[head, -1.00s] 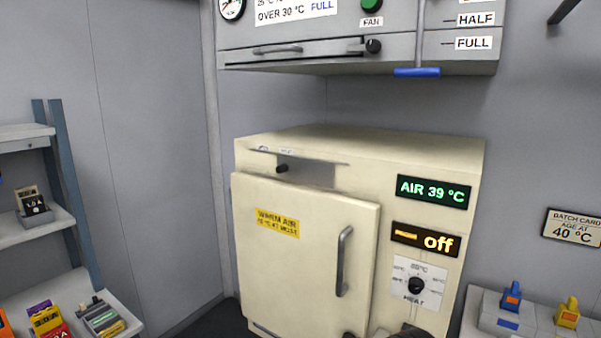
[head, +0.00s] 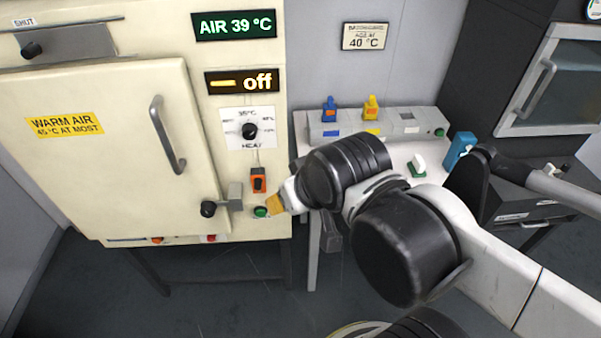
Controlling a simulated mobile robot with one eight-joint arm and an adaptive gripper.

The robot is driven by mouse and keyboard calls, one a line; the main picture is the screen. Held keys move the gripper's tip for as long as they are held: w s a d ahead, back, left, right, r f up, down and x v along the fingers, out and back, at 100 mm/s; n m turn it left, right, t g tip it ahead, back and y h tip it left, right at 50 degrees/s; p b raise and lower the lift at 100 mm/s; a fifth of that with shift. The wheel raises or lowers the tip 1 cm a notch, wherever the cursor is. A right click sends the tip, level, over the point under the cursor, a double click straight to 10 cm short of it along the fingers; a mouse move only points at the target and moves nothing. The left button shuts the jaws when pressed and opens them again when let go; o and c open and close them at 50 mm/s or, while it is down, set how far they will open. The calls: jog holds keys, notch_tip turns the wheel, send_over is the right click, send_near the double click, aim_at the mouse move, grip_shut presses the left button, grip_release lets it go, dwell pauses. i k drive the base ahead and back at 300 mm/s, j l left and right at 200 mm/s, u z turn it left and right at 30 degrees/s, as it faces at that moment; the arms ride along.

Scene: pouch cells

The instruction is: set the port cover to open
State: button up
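The port cover (head: 70,42) is a grey sliding plate with a dark round knob (head: 32,49) at its left end. It sits along the top of the cream warm-air cabinet (head: 100,200), above its door, at the upper left of the head view. The knob is below a small label reading SHUT (head: 24,22).
The cabinet door (head: 110,150) is closed, with a grey handle (head: 168,135). A heat dial (head: 250,130), an orange switch (head: 258,181) and a green button (head: 260,211) are near my wrist. A side bench (head: 400,150) holds blue and yellow items.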

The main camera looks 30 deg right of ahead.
aim_at(258, 182)
jog(key=k+l+u, duration=0.15)
jog(key=k+l, duration=0.15)
jog(key=k+l+u, duration=0.1)
jog(key=k, duration=0.35)
jog(key=k+l+u, duration=0.15)
jog(key=k+l, duration=0.15)
jog(key=k, duration=0.1)
